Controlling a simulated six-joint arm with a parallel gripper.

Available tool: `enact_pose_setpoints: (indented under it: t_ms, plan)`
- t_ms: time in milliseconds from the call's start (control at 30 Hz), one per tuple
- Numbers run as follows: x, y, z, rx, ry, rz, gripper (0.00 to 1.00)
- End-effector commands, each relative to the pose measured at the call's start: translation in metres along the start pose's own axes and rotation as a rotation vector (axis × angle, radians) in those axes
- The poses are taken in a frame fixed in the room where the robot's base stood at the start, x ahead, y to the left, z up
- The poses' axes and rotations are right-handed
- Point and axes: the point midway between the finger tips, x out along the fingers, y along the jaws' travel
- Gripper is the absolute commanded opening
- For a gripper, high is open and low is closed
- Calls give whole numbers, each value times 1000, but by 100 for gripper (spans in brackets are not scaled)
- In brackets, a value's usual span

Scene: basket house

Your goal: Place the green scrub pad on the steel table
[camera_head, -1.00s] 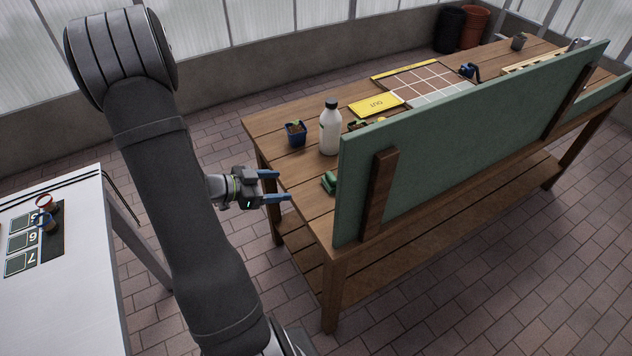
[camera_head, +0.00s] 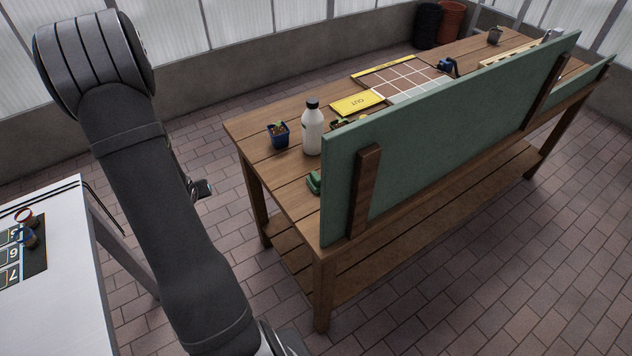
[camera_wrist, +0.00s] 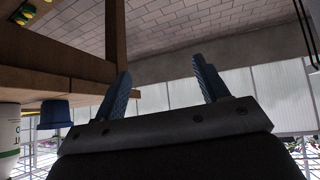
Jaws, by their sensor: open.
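A green object that looks like the scrub pad (camera_head: 314,182) lies on the wooden bench near its left end, partly hidden by the green back panel. A pale-topped table (camera_head: 72,312) at the left appears to be the steel table. My gripper (camera_wrist: 162,85) shows two blue fingers spread apart in the wrist view, with nothing between them. In the head view my gripper (camera_head: 203,188) is mostly hidden behind my arm, over the floor between the two tables and apart from the pad.
A blue plant pot (camera_head: 278,137) and a white bottle (camera_head: 312,132) stand on the wooden bench (camera_head: 250,128) near the pad. The green panel (camera_head: 440,130) rises along the bench's near side. A dark numbered mat (camera_head: 34,255) with small items lies on the pale table.

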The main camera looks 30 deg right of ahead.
Motion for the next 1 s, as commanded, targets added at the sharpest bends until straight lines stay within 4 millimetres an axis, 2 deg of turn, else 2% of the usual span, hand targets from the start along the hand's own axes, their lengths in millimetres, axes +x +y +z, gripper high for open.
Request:
enact_pose_setpoints:
  t_ms: [100,267,367,500,567,667,767,900,1000]
  plan:
    - [-4,-20,27,-211,-126,-116,67]
    - [-16,-25,70,-515,-319,-220,67]
    - [-27,-13,95,-707,-449,-251,67]
    - [-45,20,120,-977,-637,-244,67]
    - [-53,38,125,-1090,-720,-223,67]
    - [-66,73,126,-1275,-855,-161,67]
    - [-81,109,115,-1450,-988,-65,67]
    - [-100,151,86,-1657,-1147,110,67]
    - [-111,170,62,-1758,-1228,232,67]
